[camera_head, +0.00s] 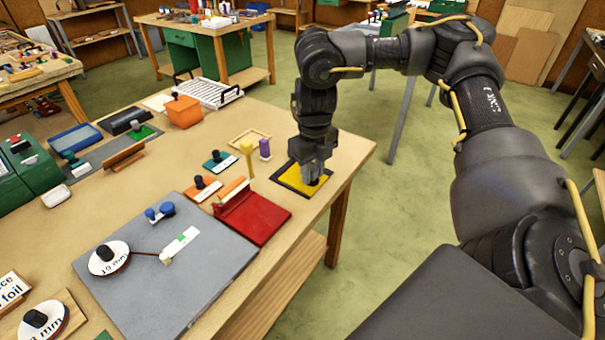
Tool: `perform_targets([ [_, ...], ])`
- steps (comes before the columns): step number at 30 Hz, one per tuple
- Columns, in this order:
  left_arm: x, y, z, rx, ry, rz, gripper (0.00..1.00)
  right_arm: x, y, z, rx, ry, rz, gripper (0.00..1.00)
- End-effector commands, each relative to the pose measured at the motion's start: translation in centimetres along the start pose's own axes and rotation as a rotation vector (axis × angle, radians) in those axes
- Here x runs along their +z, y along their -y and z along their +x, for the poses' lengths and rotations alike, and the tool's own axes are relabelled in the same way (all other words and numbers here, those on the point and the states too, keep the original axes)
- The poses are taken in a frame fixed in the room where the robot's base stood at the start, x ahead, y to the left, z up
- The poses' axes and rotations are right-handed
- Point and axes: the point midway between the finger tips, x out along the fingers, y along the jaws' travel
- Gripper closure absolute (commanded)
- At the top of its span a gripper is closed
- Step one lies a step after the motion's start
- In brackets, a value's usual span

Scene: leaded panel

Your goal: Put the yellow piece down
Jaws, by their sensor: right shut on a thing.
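The yellow piece (292,180) is a flat square inside a dark-edged square (278,184) near the right end of the bench. My right gripper (312,180) points straight down over it and is shut on it, apparently by a knob that the fingers hide. The piece looks level and at or very close to the dark-edged square; I cannot tell whether it touches. My left gripper is not in view.
The wooden bench (352,158) ends just right of the gripper. A grey board (190,275) lies nearer.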

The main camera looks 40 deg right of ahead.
Motion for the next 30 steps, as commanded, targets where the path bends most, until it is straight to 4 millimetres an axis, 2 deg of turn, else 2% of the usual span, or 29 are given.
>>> perform_targets([
  [11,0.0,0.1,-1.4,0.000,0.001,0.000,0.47,7.1,4.7,3.8,-0.001,-0.004,0.010,0.92],
  [12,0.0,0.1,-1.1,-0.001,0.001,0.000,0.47,7.7,5.0,5.0,0.000,-0.005,0.008,0.92],
  [15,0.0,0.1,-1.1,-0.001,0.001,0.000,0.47,9.0,5.8,6.9,0.000,-0.003,0.008,0.92],
  [21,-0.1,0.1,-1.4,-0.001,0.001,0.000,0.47,10.5,6.8,8.7,-0.001,-0.002,0.005,0.92],
  [30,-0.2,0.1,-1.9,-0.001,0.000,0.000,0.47,11.1,7.2,9.8,-0.002,-0.002,0.003,0.92],
])
